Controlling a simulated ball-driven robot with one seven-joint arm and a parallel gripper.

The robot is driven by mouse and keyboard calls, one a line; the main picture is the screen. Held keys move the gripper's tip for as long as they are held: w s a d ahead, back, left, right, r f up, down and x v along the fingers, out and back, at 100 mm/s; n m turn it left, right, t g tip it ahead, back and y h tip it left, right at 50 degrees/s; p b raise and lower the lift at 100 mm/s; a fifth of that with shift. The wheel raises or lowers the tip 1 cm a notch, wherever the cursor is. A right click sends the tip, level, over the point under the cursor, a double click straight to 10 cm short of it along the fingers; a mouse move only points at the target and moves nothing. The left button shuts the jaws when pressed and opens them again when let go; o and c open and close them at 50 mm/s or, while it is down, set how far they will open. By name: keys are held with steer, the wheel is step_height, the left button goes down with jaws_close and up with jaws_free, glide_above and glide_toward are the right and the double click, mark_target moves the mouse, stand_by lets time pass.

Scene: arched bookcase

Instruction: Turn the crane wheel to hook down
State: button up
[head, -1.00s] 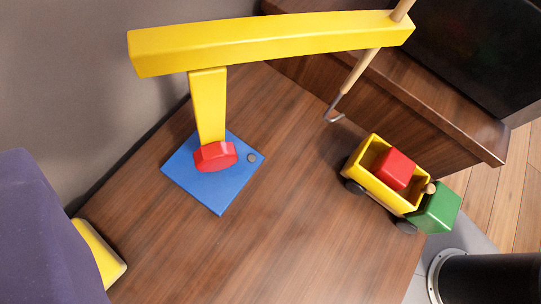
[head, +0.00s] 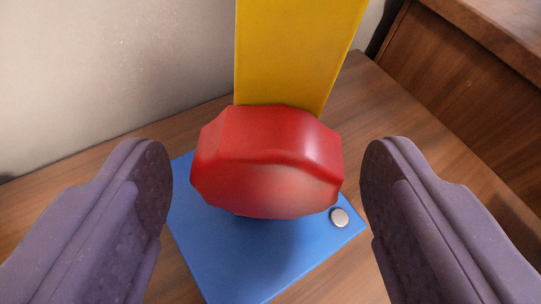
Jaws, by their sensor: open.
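The red crane wheel (head: 268,165) is large in the middle of the head view, in front of the yellow crane post (head: 295,50). The blue crane base (head: 235,262) lies below it, with a small grey round marker (head: 339,217) near its right corner. My gripper (head: 268,185) is open, with one purple finger on each side of the wheel. Gaps show between both fingers and the wheel, so neither appears to touch it. The crane's arm and hook are out of view.
The wooden tabletop (head: 440,170) surrounds the base and is bare where it shows. A pale wall (head: 110,70) stands behind at left. A darker wooden ledge (head: 470,70) rises at the upper right.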

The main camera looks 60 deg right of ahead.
steer(key=shift+c, duration=0.5)
steer(key=c, duration=1)
steer(key=shift+o, duration=0.3)
steer(key=shift+s+m+t+y, duration=0.1)
steer(key=shift+m+t+y, duration=0.65)
steer(key=shift+m, duration=0.85)
steer(key=o, duration=1)
steer(key=shift+o, duration=0.2)
steer(key=p+v, duration=0.3)
steer(key=v, duration=0.4)
steer(key=shift+s+a, duration=0.3)
steer(key=shift+f, duration=0.1)
